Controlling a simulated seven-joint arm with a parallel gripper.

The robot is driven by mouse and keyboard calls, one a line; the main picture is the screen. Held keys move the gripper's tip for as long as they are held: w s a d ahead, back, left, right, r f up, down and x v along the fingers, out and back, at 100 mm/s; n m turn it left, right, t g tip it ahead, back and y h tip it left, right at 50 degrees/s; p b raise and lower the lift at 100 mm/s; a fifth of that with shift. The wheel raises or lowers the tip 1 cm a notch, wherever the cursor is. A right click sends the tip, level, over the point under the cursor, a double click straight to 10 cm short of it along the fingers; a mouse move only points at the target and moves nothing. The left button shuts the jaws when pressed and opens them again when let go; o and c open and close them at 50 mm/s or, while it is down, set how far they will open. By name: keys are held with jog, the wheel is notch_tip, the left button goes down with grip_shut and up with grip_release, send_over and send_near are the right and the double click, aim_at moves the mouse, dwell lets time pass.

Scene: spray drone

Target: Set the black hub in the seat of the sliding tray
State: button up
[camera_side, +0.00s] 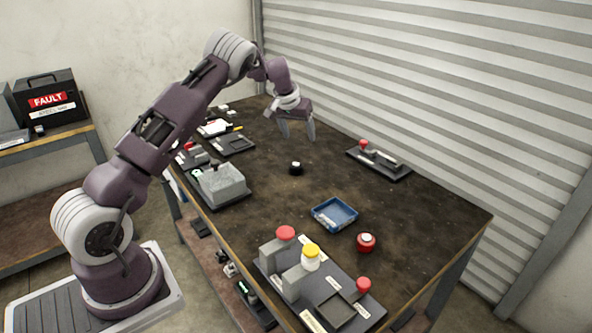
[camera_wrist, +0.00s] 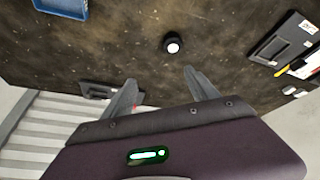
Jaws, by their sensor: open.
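The black hub (camera_side: 296,168) is a small dark cylinder standing alone on the brown table. In the wrist view the hub (camera_wrist: 172,43) shows a pale round top, beyond my fingertips. My gripper (camera_side: 298,137) is open and empty, pointing down above the table, behind the hub in the side view. In the wrist view my gripper (camera_wrist: 159,77) has its two fingers well apart, with nothing between them. Which fixture is the sliding tray I cannot tell for sure; a dark board (camera_side: 268,260) at the front carries a square recess and a red knob.
A dark plate with a red knob (camera_side: 380,162) lies at the right edge. A grey block (camera_side: 221,184) and a recessed plate (camera_side: 232,145) lie left. Table around the hub is clear.

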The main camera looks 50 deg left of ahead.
send_near(296, 166)
jog(key=w, duration=0.2)
jog(key=shift+y, duration=0.3)
jog(key=f, duration=0.4)
jog(key=a+f, duration=0.1)
jog(key=f, duration=0.2)
jog(key=shift+w+a, duration=0.15)
jog(key=shift+w, duration=0.2)
jog(key=shift+w+f, duration=0.2)
jog(key=shift+f, duration=0.3)
jog(key=shift+c, duration=0.2)
grip_shut()
